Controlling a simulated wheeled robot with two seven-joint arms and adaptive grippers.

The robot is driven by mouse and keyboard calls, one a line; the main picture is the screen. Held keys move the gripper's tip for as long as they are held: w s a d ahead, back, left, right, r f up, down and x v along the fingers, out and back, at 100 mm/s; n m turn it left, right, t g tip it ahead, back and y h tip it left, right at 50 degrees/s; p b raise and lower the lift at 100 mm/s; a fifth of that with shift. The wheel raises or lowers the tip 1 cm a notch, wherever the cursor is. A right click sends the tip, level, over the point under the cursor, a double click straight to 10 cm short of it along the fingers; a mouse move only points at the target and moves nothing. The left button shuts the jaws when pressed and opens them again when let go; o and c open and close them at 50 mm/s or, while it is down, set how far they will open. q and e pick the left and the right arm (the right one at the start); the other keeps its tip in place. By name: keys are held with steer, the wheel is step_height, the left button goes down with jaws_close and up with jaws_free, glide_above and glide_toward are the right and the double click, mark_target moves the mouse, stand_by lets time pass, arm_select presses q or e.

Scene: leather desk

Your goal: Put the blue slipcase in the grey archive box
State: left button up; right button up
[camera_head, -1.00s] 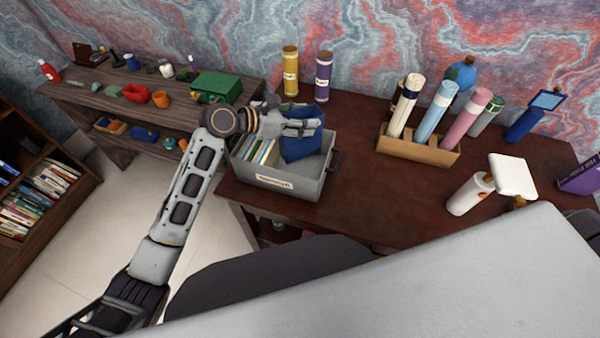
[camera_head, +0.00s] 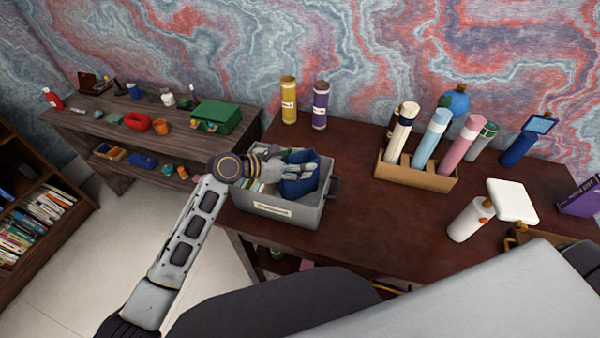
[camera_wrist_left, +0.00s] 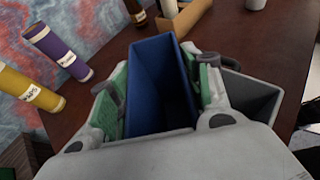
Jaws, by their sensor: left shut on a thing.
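The grey archive box (camera_head: 277,212) stands at the left end of the desk, with a paper label on its front. The blue slipcase (camera_head: 299,184) is upright and slightly tilted inside its walls, its top above the rim. Whether its bottom touches the box floor is hidden. My left gripper (camera_head: 290,166) is shut on the slipcase, reaching over the box from the left. In the left wrist view the slipcase (camera_wrist_left: 158,85) stands between the green-padded fingers of the gripper (camera_wrist_left: 160,78), open side showing. My right gripper is not in view.
Several thin books (camera_head: 255,186) fill the box's left part. Yellow (camera_head: 289,100) and purple (camera_head: 320,105) tubes stand behind it. A cardboard holder (camera_head: 416,175) with several rolled tubes stands to the right. The desk between the box and that holder is clear.

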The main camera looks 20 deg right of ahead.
arm_select(q)
steer(key=shift+f, duration=0.1)
steer(key=shift+f, duration=1.85)
steer(key=o, duration=1.4)
steer(key=v, duration=1.2)
